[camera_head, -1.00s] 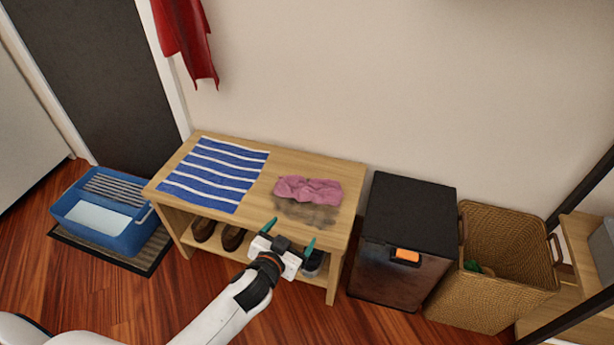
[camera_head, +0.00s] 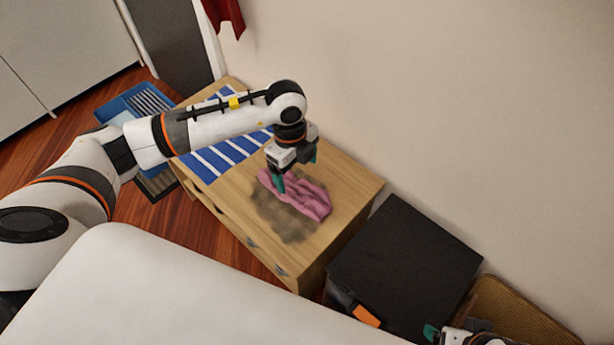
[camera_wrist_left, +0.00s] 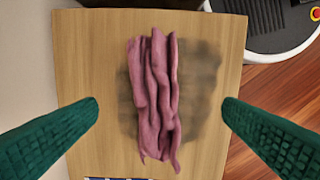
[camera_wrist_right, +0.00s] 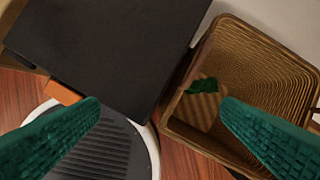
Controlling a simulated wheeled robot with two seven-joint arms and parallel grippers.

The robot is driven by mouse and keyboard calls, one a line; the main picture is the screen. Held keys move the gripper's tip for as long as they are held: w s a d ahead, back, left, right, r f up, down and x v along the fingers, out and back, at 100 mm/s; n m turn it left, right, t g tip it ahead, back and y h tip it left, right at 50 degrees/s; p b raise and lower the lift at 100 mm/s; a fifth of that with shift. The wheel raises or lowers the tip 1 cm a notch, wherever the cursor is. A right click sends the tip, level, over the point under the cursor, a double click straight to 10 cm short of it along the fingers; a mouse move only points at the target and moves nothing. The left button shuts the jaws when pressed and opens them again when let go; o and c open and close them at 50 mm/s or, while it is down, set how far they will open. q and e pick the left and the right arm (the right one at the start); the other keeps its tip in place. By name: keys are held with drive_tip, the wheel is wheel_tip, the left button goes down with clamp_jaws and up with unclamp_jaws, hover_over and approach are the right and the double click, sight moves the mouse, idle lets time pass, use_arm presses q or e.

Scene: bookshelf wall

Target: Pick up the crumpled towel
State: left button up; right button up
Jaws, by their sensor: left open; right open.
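The crumpled towel is pink (camera_head: 300,198) and lies bunched on the wooden bench top, beside and partly over a dark smudge (camera_head: 284,222). In the left wrist view the towel (camera_wrist_left: 155,95) runs lengthwise between my fingers, below them and apart from them. My left gripper (camera_head: 297,172) points down over the towel's far left end, open and empty; it hides part of the towel in the head view. My right gripper (camera_wrist_right: 160,110) is open and empty above the floor near the black cabinet and the wicker basket; in the head view only its edge shows at the bottom right.
A blue-and-white striped mat (camera_head: 222,155) lies on the bench (camera_head: 345,180) left of the towel. A black cabinet (camera_head: 405,260) stands right of the bench. A wicker basket (camera_head: 520,315) with a green item (camera_wrist_right: 202,85) inside stands beyond it. The wall is close behind.

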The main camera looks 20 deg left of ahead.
sight(291, 183)
use_arm(q)
drive_tip(key=shift+w+a+f+n+y, duration=0.15)
drive_tip(key=shift+a+f+y, duration=0.1)
drive_tip(key=shift+a, duration=0.2)
drive_tip(key=shift+w+a+f+n+y, duration=0.15)
drive_tip(key=shift+a+f+y, duration=0.1)
drive_tip(key=shift+a, duration=0.2)
wheel_tip(291, 183, down, 6)
drive_tip(key=shift+f+b, duration=0.1)
drive_tip(key=shift+b, duration=0.95)
drive_tip(key=f, duration=0.1)
drive_tip(key=f+b, duration=0.1)
drive_tip(key=f, duration=0.1)
drive_tip(key=shift+w+a+f, duration=0.1)
drive_tip(key=shift+w+f, duration=0.15)
drive_tip(key=shift+f, duration=0.5)
use_arm(e)
drive_tip(key=w+a+t+y, duration=0.1)
drive_tip(key=w+t, duration=0.3)
drive_tip(key=w, duration=0.2)
drive_tip(key=shift+w+a+r, duration=0.2)
drive_tip(key=shift+a, duration=0.2)
use_arm(q)
drive_tip(key=shift+c, duration=0.2)
